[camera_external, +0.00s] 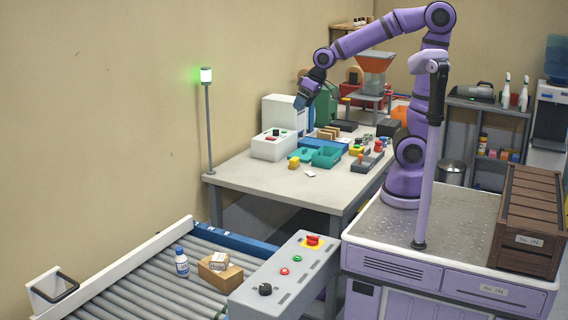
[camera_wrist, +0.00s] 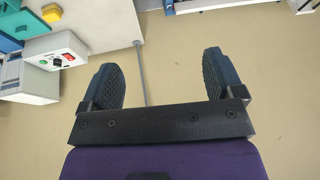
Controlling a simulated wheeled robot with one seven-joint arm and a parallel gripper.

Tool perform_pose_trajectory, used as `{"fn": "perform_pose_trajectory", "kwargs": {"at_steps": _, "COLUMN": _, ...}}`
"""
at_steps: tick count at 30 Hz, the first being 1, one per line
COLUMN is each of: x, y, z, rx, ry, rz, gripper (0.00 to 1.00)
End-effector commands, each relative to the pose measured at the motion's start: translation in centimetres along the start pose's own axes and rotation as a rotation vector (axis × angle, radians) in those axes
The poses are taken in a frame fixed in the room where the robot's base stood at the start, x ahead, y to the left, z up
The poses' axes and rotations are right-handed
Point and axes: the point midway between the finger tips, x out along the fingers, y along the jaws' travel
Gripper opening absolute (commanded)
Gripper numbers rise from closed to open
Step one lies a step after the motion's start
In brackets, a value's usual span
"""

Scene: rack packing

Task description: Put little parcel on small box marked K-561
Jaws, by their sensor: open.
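A brown cardboard box (camera_external: 228,278) sits on the roller conveyor, low in the external view. A small pale item with markings (camera_external: 219,261), perhaps the little parcel, shows at its top; I cannot tell whether it is separate from the box or rests on it. No K-561 marking is readable. My gripper (camera_external: 301,102) is raised over the back of the workbench, far from the box. In the wrist view its two dark padded fingers (camera_wrist: 158,78) are apart, with nothing between them. Neither box nor parcel is recognisable there.
The workbench (camera_external: 257,178) holds teal bins (camera_external: 325,157) and a white switch box (camera_external: 272,145). A signal lamp pole (camera_external: 209,130) stands by the wall.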

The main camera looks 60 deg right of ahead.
Motion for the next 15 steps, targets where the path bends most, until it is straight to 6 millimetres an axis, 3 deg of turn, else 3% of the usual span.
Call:
{"fn": "perform_pose_trajectory", "kwargs": {"at_steps": 1, "x": -1.6, "y": 1.2, "z": 1.1, "rx": 0.012, "ry": 0.014, "rz": 0.008, "gripper": 0.87}}
{"fn": "perform_pose_trajectory", "kwargs": {"at_steps": 6, "x": -5.8, "y": 4.3, "z": 5.4, "rx": 0.029, "ry": 0.036, "rz": 0.045, "gripper": 0.87}}
{"fn": "perform_pose_trajectory", "kwargs": {"at_steps": 15, "x": -10.2, "y": 7.3, "z": 13.2, "rx": 0.058, "ry": 0.063, "rz": 0.127, "gripper": 0.87}}
